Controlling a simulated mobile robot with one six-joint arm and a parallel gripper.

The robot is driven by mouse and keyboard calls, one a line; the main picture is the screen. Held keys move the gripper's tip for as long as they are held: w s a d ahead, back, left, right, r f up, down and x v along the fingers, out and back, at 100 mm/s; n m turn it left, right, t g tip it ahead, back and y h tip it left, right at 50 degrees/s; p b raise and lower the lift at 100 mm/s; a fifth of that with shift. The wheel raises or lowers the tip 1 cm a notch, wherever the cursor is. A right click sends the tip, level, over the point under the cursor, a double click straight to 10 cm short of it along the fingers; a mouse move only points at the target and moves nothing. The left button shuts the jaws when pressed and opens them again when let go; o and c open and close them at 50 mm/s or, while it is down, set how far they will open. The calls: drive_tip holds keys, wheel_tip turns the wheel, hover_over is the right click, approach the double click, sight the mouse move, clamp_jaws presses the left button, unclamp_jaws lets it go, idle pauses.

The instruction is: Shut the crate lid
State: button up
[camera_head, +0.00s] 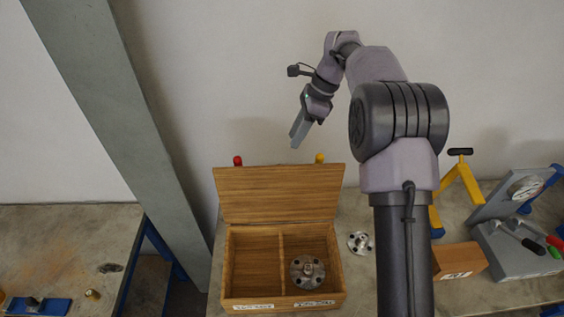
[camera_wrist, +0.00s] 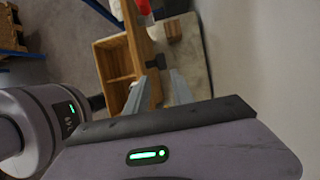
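The wooden crate (camera_head: 281,231) stands on the bench with its lid (camera_head: 280,192) open, standing up at the back edge and leaning back slightly. The crate has two compartments. The left one is empty, and a metal flange (camera_head: 307,272) lies in the right one. My gripper (camera_head: 297,134) is in the air above and behind the lid, apart from it, pointing down. In the wrist view my gripper (camera_wrist: 158,88) has its two fingers spread with nothing held between them. The crate also shows there (camera_wrist: 116,44), turned sideways, with the lid (camera_wrist: 138,40) partly behind a finger.
A red knob (camera_head: 238,160) and a yellow knob (camera_head: 320,158) show behind the lid. A loose flange (camera_head: 360,243), a wooden block (camera_head: 458,260), a yellow stand (camera_head: 463,180) and a grey gauge device (camera_head: 520,240) are to the right. A wall is behind.

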sight(279, 167)
drive_tip(key=b+x, duration=0.1)
drive_tip(key=x, duration=1.2)
drive_tip(key=shift+w+f, duration=0.1)
drive_tip(key=shift+f, duration=0.05)
drive_tip(key=shift+c, duration=0.4)
clamp_jaws()
idle(0.4)
